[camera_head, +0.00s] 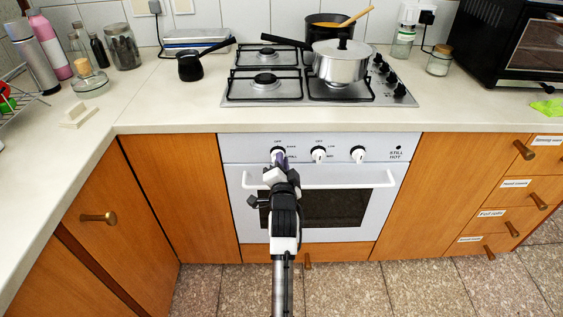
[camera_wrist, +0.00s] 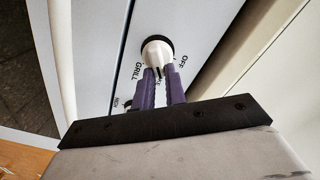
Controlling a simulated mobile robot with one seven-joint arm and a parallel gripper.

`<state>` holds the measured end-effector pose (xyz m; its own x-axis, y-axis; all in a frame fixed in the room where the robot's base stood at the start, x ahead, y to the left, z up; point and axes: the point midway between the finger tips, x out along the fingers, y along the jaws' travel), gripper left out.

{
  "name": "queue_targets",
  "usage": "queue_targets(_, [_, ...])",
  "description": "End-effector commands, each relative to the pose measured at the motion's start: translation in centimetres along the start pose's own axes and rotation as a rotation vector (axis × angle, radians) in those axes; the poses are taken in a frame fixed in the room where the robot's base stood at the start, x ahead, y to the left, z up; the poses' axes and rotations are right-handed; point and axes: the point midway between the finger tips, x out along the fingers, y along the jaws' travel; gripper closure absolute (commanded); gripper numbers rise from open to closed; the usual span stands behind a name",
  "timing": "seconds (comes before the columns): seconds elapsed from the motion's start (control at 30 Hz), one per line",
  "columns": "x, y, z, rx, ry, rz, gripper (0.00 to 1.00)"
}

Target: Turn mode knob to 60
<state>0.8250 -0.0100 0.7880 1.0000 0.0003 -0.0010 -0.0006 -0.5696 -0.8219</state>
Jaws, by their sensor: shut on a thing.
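The white mode knob (camera_head: 277,152) is the leftmost of 3 knobs on the white oven's top panel. In the wrist view the knob (camera_wrist: 157,51) has a dark base ring, with OFF, GRILL and other partly hidden lettering around it. My gripper (camera_head: 281,162) reaches up to it from below in front of the oven. In the wrist view my gripper's purple fingers (camera_wrist: 160,74) are shut on the knob's near part, one on each side. The fingers and my gripper body hide part of the lettering, and I cannot read the knob's exact angle.
The other oven knobs (camera_head: 318,154) (camera_head: 358,154) are to the right. The white oven handle (camera_head: 340,180) runs just below, close to my gripper. The counter edge is above the panel. A steel pot (camera_head: 340,65) and a black pot stand on the hob (camera_head: 262,97).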

Motion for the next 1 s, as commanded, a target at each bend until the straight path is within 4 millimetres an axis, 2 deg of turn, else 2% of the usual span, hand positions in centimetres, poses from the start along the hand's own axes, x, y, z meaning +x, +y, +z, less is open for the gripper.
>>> queue_targets(0.3, [0.08,-0.13,-0.17,0.078,0.004,-0.006,1.00])
queue_targets(0.73, [0.08,-0.17,-0.20,0.084,0.004,-0.007,1.00])
queue_targets(0.77, [0.08,-0.17,-0.20,0.084,0.005,-0.007,0.83])
queue_targets(0.8, [0.07,-0.15,-0.19,0.083,0.004,-0.006,0.78])
queue_targets(0.9, [0.05,-0.08,-0.15,0.083,0.003,-0.005,0.65])
queue_targets(1.0, [0.04,-0.03,-0.11,0.083,0.003,-0.004,0.65])
